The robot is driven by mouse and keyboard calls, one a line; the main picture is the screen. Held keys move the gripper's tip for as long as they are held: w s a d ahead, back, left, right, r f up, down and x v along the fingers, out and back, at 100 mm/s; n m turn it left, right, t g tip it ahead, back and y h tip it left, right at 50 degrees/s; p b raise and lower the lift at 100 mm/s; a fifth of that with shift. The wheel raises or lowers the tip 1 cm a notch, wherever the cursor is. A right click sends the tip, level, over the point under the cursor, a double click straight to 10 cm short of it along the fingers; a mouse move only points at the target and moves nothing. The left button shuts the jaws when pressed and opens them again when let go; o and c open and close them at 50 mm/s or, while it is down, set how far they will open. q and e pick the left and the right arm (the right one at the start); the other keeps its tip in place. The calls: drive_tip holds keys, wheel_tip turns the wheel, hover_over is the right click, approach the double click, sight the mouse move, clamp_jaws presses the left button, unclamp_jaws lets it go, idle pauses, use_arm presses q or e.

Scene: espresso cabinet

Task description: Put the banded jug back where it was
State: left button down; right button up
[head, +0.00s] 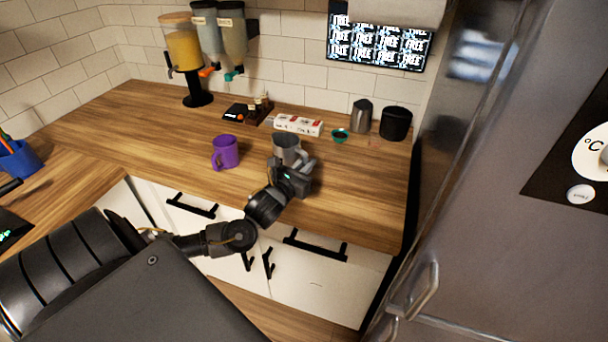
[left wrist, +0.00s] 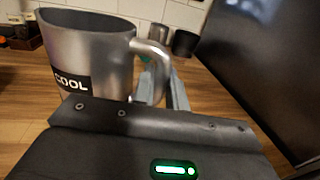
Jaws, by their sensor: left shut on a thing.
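A steel-grey jug (head: 286,147) with a handle is over the front part of the wooden counter. In the left wrist view the jug (left wrist: 95,58) is upright and large, with a black label reading COOL low on its side. My left gripper (head: 299,165) is shut on its handle, with the fingers (left wrist: 165,88) at the handle on the jug's right side. I cannot tell whether the jug's base touches the counter. A second metal jug (head: 361,116) stands at the back beside a black canister (head: 396,123). My right gripper is not in view.
A purple mug (head: 225,152) stands left of the jug. Behind are a white-and-red box (head: 299,125), a small teal cup (head: 340,135) and a dark scale (head: 237,112). Dispensers (head: 184,55) stand at the back left. A tall metal fridge (head: 465,150) bounds the right. Counter right of the jug is clear.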

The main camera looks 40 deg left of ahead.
use_arm(q)
drive_tip(key=shift+w+a+f, duration=0.35)
drive_tip(key=shift+f, duration=0.25)
drive_tip(key=shift+w+a+f, duration=0.3)
drive_tip(key=shift+a+f, duration=0.05)
drive_tip(key=shift+f, duration=0.2)
wheel_tip(320, 180, down, 2)
drive_tip(key=shift+a+f+p, duration=0.1)
drive_tip(key=shift+p, duration=0.55)
drive_tip(key=shift+f, duration=0.55)
drive_tip(key=shift+f, duration=0.1)
drive_tip(key=shift+f, duration=0.1)
drive_tip(key=c, duration=1.4)
unclamp_jaws()
